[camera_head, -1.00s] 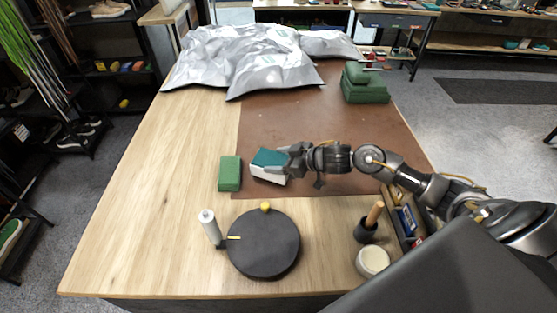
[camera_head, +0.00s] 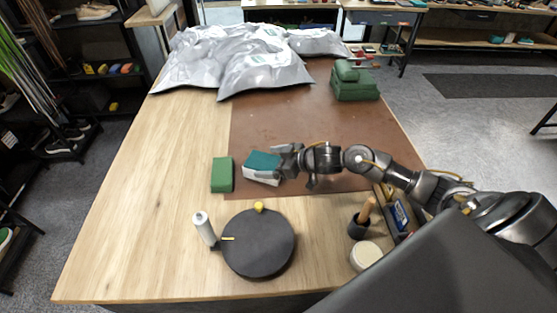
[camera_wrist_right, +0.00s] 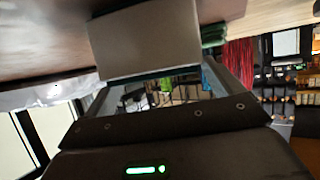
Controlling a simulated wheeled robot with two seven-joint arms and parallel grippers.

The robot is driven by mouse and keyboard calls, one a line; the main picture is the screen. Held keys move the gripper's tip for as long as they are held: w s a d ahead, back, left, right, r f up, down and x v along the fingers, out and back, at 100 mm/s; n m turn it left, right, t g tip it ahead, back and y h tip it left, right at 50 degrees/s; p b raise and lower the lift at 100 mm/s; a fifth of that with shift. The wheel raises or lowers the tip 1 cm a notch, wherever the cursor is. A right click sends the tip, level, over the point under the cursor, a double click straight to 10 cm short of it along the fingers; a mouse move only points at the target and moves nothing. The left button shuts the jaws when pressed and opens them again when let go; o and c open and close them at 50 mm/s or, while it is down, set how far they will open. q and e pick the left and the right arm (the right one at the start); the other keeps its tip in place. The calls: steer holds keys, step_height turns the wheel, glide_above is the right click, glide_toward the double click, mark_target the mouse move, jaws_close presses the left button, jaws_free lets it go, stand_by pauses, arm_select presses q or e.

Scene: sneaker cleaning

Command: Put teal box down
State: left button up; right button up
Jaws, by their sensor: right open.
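The teal box (camera_head: 263,162), with a teal top and pale sides, is at the front left of the brown mat (camera_head: 330,130), just right of a green block (camera_head: 222,175). It appears to rest on the mat, though its underside is hidden. My right gripper (camera_head: 279,165) is at the box's right end with its jaws open, one finger along the near side. In the right wrist view, the box's pale face (camera_wrist_right: 145,42) sits just ahead of and between the spread fingers. My left gripper is not in view.
A black round turntable (camera_head: 258,245) and a white roller-like cylinder (camera_head: 203,228) stand at the front. A brush in a black cup (camera_head: 358,228) and a round pale jar (camera_head: 366,256) are front right.

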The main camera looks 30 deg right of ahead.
steer(key=b+v, duration=0.2)
steer(key=v, duration=1)
